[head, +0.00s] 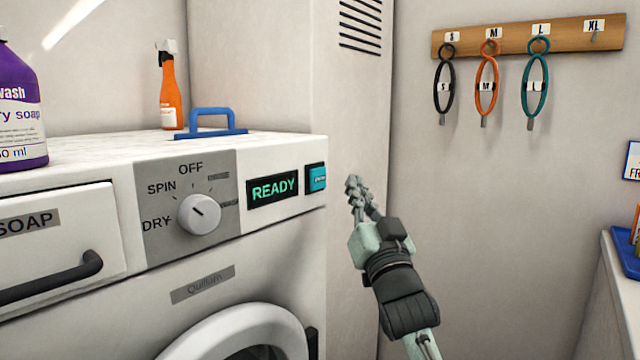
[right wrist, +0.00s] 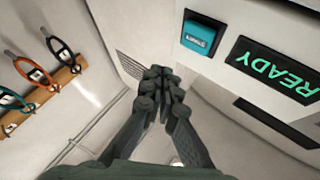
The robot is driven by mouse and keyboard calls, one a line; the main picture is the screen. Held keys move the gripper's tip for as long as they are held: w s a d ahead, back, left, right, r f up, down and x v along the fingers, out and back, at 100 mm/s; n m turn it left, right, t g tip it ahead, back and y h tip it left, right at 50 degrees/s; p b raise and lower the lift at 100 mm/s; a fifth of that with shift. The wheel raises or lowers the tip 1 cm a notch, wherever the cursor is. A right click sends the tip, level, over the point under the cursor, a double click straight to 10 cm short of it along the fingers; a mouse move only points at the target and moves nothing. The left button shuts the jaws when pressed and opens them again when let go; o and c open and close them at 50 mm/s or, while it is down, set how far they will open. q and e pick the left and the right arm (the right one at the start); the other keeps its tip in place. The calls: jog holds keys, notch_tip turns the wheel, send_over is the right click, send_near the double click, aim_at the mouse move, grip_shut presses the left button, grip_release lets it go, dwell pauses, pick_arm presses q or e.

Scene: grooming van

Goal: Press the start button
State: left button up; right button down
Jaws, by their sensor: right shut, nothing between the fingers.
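The start button (head: 316,178) is a teal square in a dark frame at the right end of the white washing machine's panel. It also shows in the right wrist view (right wrist: 198,37), above and right of my fingertips. A READY display (head: 273,190) with green letters sits just left of the button in the head view. My right gripper (head: 355,188) is shut and empty, to the right of the button and apart from it. In the right wrist view its fingers (right wrist: 160,85) are together. My left gripper is not in view.
A dial (head: 198,214) and a soap drawer (head: 60,236) are on the machine's front. A purple soap bottle (head: 18,110), an orange spray bottle (head: 171,95) and a blue handled object (head: 212,124) stand on top. A rack (head: 510,38) with hanging loops is on the wall.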

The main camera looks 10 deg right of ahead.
aim_at(324, 173)
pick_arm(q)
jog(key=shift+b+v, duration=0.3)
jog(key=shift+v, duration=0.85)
pick_arm(e)
jog(key=shift+w+a, duration=0.75)
jog(key=shift+w, duration=0.2)
jog(key=shift+w+a, duration=0.75)
jog(key=shift+w, duration=0.2)
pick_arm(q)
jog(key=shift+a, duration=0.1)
pick_arm(e)
jog(key=shift+w+a, duration=0.25)
jog(key=shift+w, duration=0.05)
jog(key=shift+w+a, duration=0.35)
jog(key=shift+w, duration=0.1)
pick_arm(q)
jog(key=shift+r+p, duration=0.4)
pick_arm(e)
jog(key=shift+s+d, duration=0.6)
jog(key=shift+s, duration=0.15)
